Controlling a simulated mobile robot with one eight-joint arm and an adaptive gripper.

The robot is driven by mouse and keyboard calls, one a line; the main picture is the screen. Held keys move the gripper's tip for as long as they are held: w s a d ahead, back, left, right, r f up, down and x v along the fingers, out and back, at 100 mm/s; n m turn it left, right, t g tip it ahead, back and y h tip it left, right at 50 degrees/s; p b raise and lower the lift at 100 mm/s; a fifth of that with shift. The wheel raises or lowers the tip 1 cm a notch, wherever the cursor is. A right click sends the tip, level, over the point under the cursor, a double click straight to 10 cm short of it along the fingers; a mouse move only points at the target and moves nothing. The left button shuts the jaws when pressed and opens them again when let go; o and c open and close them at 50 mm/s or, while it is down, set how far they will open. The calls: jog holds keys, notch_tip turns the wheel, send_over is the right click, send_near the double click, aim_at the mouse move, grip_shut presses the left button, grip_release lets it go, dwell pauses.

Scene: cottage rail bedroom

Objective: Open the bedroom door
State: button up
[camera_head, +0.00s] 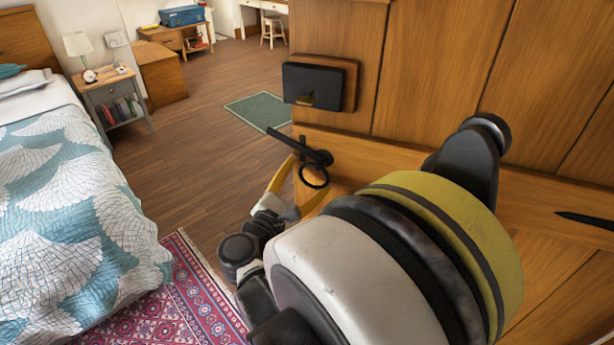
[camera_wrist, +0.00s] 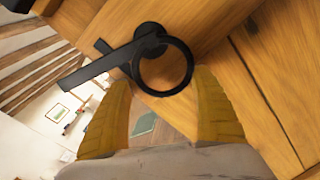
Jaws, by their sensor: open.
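The wooden plank door (camera_head: 440,60) fills the right of the head view. A black latch with a ring handle (camera_head: 318,158) sits near its left edge. Its dark bar sticks out past that edge, with open room behind and no frame seen against it. My gripper (camera_head: 304,184) is open at the ring, its yellow fingers on either side. In the wrist view the ring (camera_wrist: 189,62) lies just ahead of and between the fingertips. I cannot tell whether the fingers touch it.
A bed (camera_head: 70,210) with a teal and white quilt stands at the left. A red patterned rug (camera_head: 200,300) lies beside it. A nightstand (camera_head: 108,92), a green mat (camera_head: 258,110) and a dark box on the door (camera_head: 314,86) also show.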

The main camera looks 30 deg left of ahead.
jog(key=s, duration=1.2)
jog(key=shift+d, duration=0.2)
